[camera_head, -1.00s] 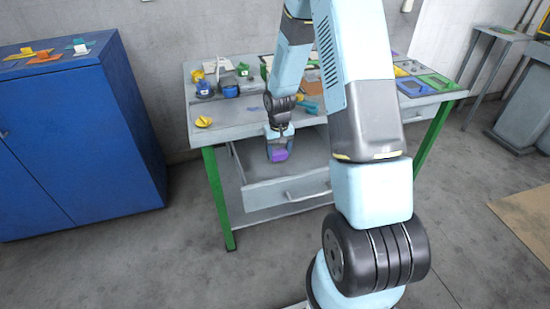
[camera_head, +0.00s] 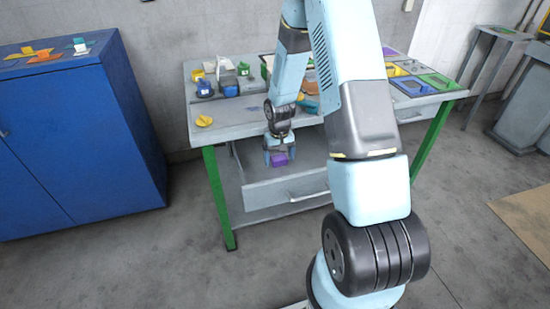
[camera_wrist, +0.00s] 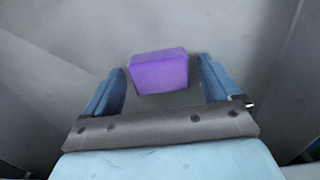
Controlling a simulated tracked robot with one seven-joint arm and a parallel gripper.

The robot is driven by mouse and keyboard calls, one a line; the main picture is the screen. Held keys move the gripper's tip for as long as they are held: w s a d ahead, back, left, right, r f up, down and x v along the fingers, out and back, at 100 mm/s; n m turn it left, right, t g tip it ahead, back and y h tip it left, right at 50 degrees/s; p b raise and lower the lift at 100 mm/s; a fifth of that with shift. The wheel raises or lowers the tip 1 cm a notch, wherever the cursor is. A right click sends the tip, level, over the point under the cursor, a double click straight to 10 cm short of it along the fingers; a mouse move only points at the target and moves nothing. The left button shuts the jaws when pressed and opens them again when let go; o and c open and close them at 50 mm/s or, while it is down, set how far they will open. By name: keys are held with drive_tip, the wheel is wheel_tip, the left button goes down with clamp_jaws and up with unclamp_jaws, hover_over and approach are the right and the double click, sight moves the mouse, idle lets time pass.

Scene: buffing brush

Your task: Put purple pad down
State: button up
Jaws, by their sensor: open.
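The purple pad (camera_head: 280,159) is a small block in the open drawer (camera_head: 262,182) under the workbench. In the wrist view the purple pad (camera_wrist: 159,71) lies on the grey drawer floor, just beyond and between the fingertips. My gripper (camera_head: 279,156) reaches down into the drawer above the pad. In the wrist view my gripper (camera_wrist: 162,82) is open, with a gap between each blue finger and the pad. Whether the fingers still overlap the pad in height is hard to tell.
The workbench (camera_head: 232,117) has green legs and carries a yellow pad (camera_head: 204,121), blue and yellow items at the left and coloured trays (camera_head: 412,87) at the right. A blue cabinet (camera_head: 75,140) stands at the left. The floor between is clear.

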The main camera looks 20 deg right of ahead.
drive_tip(key=shift+r, duration=0.1)
wheel_tip(320, 180, up, 12)
wheel_tip(320, 180, up, 11)
drive_tip(key=t, duration=0.1)
hover_over(279, 157)
drive_tip(key=s, duration=0.4)
drive_tip(key=s+r+t, duration=0.2)
drive_tip(key=s+r, duration=0.7)
drive_tip(key=s, duration=0.3)
drive_tip(key=s+a+r+t, duration=0.1)
drive_tip(key=s+r+t, duration=0.1)
drive_tip(key=s+r, duration=0.8)
drive_tip(key=s, duration=0.2)
drive_tip(key=shift+s+a+r+t, duration=0.2)
drive_tip(key=shift+s+a+t, duration=0.1)
drive_tip(key=shift+s, duration=0.05)
